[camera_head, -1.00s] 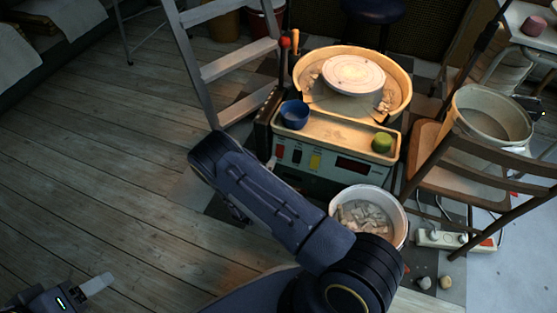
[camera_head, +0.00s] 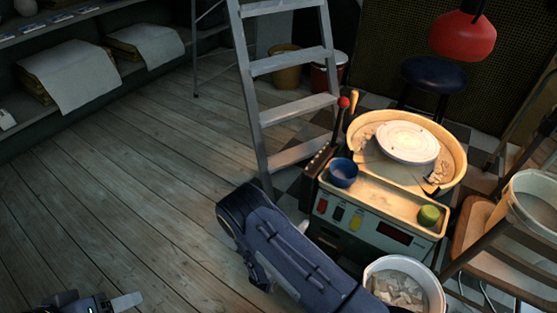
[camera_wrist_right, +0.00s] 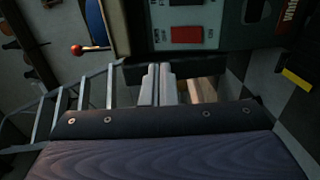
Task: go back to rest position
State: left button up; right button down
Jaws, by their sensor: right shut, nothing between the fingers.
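My right arm reaches in from the bottom of the head view, and its dark blue link (camera_head: 285,245) covers most of my right gripper. Only a small pale tip of the right gripper (camera_head: 303,228) shows beside the link, in front of the pottery wheel's panel (camera_head: 370,228). In the right wrist view the two pale fingers of this gripper (camera_wrist_right: 158,84) lie side by side, shut and empty, below the panel with its red switch (camera_wrist_right: 187,35). My left gripper (camera_head: 127,301) shows at the bottom left edge with a pale finger; its opening cannot be judged.
The wheel's tray holds a blue bowl (camera_head: 343,172) and a green sponge (camera_head: 428,215). A white bucket of scraps (camera_head: 402,287) stands close right of my arm. A stepladder (camera_head: 290,67) and a chair (camera_head: 500,245) flank the wheel. The wooden floor (camera_head: 130,185) at left is clear.

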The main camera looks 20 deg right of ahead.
jog(key=s+d+r+m+g+y, duration=0.2)
jog(key=s+d+r+m+g, duration=0.25)
jog(key=r+g, duration=0.3)
jog(key=s+d+r+m+g+y, duration=0.1)
jog(key=s+d+r+m+g, duration=0.4)
jog(key=r, duration=0.4)
jog(key=s+a+r+t+y, duration=0.8)
jog(key=s+a+r+y, duration=0.3)
jog(key=s+r+y, duration=0.4)
notch_tip(320, 180, up, 32)
jog(key=h+p, duration=0.1)
jog(key=p, duration=3)
jog(key=shift+f+g, duration=0.2)
jog(key=shift+g, duration=0.15)
jog(key=shift+a, duration=0.1)
